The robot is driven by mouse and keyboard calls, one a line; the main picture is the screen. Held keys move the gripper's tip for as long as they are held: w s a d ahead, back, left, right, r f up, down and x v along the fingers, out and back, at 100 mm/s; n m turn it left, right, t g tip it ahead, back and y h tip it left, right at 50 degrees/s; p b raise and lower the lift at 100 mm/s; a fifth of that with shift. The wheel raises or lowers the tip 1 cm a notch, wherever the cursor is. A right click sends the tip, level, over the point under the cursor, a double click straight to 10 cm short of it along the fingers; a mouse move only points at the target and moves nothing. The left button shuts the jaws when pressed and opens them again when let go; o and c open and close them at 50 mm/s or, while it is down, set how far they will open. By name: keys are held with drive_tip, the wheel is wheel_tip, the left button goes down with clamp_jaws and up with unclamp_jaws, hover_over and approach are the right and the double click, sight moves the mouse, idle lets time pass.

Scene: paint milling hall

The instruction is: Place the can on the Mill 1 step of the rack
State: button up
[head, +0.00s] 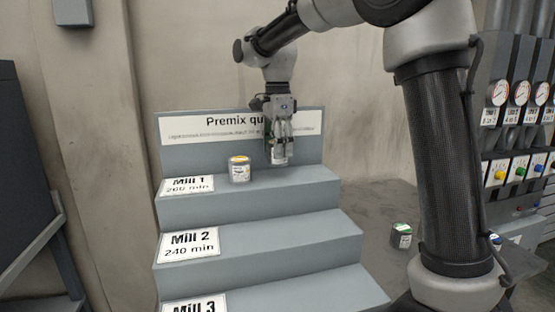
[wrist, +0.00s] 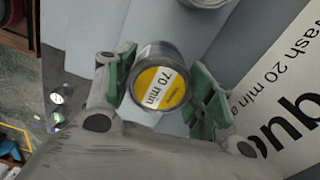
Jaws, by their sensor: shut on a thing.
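My gripper (head: 279,144) is shut on a can (head: 279,158), upright over the top step at the back of the rack. In the wrist view the held can (wrist: 158,85) has a yellow lid label reading "70 min" and sits between the green finger pads. I cannot tell whether its base touches the step. The grey stepped rack (head: 300,232) has its top step (head: 300,177) labelled Mill 1, 260 min. Another can with a yellow lid (head: 239,170) stands on that step, left of my gripper, close to the Mill 1 label (head: 187,185).
The Mill 2 step (head: 300,230) and the visible part of the Mill 3 step (head: 300,288) are bare. A back sign (head: 215,127) stands behind the top step. A green-lidded can (head: 401,236) stands right of the rack. Gauges (head: 520,93) line the right wall.

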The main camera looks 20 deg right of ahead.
drive_tip(key=shift+f, duration=1.8)
drive_tip(key=shift+f, duration=0.1)
drive_tip(key=o, duration=1.1)
drive_tip(key=shift+o, duration=0.2)
wheel_tip(320, 180, up, 12)
drive_tip(key=shift+f, duration=0.25)
drive_tip(key=shift+r, duration=0.4)
